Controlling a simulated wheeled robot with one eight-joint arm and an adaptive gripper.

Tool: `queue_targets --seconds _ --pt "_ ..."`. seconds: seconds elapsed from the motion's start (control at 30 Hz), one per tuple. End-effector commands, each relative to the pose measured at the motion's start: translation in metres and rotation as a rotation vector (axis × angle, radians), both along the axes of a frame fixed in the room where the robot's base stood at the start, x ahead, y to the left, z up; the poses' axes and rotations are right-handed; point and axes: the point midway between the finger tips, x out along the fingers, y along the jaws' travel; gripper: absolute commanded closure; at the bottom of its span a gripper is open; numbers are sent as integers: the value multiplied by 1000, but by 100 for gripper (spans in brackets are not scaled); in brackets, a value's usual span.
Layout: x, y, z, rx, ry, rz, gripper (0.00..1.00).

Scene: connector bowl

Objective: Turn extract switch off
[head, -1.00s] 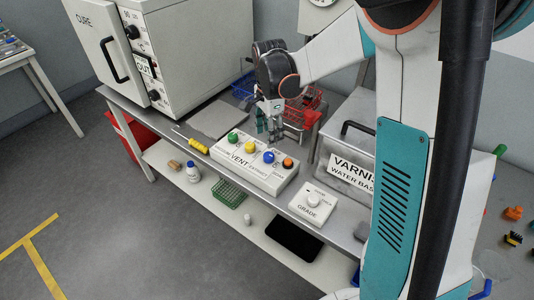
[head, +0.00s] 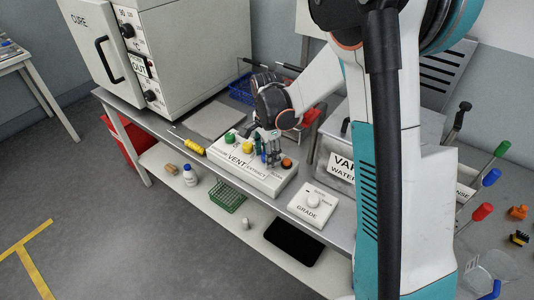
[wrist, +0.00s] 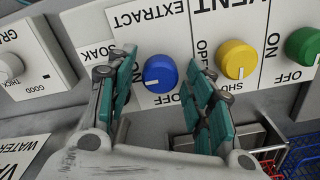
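The extract switch is a blue knob (wrist: 160,73) on a white panel (head: 233,172), below the printed word EXTRACT in the wrist view. A white pointer mark on it points to the left, with part of an OFF label near its lower right. My gripper (wrist: 163,85) has its two teal-padded fingers spread on either side of the blue knob, with gaps between pads and knob. In the head view my gripper (head: 270,155) is low over the panel and mostly hides the blue knob.
A yellow knob (wrist: 236,58) and a green knob (wrist: 303,46) sit to the right in the wrist view. An orange knob (head: 287,162) is at the panel's other end. The GRADE dial box (head: 312,202) stands nearby, and the CURE oven (head: 180,50) stands behind left.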

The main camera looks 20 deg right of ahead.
Motion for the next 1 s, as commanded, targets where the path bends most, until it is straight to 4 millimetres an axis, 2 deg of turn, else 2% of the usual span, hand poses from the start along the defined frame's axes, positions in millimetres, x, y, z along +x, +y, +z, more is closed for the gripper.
queue_targets --seconds 0.03,0.13,0.17,0.57,0.77,1.0 --pt "0 0 0 0 0 0 70" --pt "0 0 0 0 0 0 92" --pt "0 0 0 0 0 0 93" --pt "0 0 0 0 0 51 93" --pt "0 0 0 0 0 168 93" --pt "0 0 0 0 0 383 93"
